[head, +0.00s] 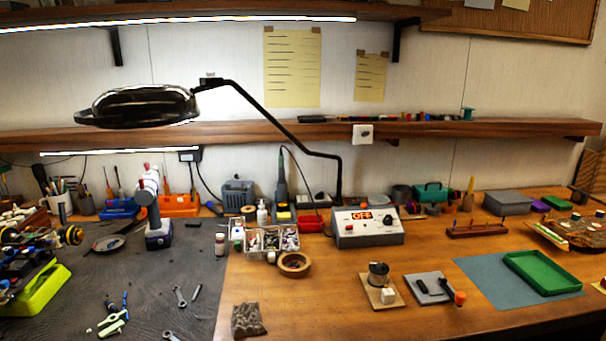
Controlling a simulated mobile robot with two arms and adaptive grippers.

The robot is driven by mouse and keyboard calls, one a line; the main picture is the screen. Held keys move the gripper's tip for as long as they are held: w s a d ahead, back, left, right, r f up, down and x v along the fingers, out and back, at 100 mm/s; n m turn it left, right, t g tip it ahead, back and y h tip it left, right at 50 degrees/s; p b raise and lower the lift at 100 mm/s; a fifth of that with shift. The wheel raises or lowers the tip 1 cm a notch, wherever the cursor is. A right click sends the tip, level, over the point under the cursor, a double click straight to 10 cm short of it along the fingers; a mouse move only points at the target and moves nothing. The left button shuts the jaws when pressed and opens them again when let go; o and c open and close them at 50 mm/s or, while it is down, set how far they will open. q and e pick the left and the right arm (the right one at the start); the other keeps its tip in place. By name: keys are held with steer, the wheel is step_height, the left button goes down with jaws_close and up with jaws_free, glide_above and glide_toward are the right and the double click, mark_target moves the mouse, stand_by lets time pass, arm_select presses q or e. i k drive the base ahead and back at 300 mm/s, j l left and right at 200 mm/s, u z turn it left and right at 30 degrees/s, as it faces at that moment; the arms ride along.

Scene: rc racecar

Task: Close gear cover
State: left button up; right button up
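No gripper of mine shows in the head view. At the left edge there is what looks like the racecar, a dark assembly with blue parts (14,270), cut off by the picture's edge. It is beside or on a bright yellow-green stand (42,290). Black wheels with yellow rims (70,235) lie just behind it. I cannot pick out a gear cover, so I cannot tell whether it is open or shut.
A dark mat (150,280) covers the left bench, with wrenches (180,296) and a green-and-blue tool (113,318) on it. A cordless screwdriver (155,210) stands behind. A black lamp (140,105) overhangs. A control box (368,228) and green tray (541,272) stand right.

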mark_target(62, 206)
steer(key=u, duration=1.55)
